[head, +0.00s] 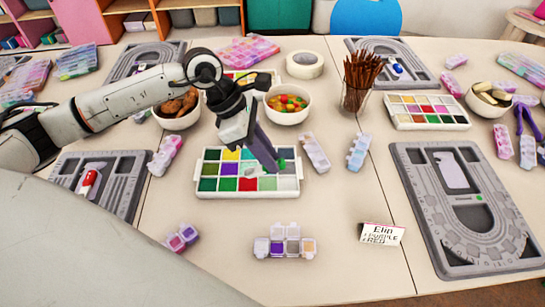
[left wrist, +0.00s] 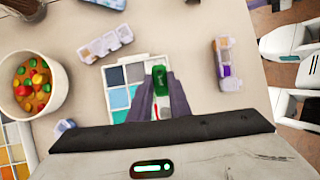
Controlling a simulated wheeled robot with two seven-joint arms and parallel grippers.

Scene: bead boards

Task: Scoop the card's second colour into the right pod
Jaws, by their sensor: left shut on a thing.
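The name card (head: 382,234) reads "Elin" with purple on the first line and red on the second. The bead tray (head: 247,194) has coloured compartments, with a red one at the front middle; the tray also shows in the left wrist view (left wrist: 115,75). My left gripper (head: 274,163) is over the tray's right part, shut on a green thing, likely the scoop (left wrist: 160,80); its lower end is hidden. The pod strip (head: 285,247), lids up, lies in front of the tray, with purple at left and tan at right.
A bowl of coloured candies (head: 288,103) and a bowl of brown snacks (head: 177,108) stand behind the tray. Closed pod strips (head: 315,152) lie to its right. A grey bead board (head: 468,205) fills the right side. The table front is mostly clear.

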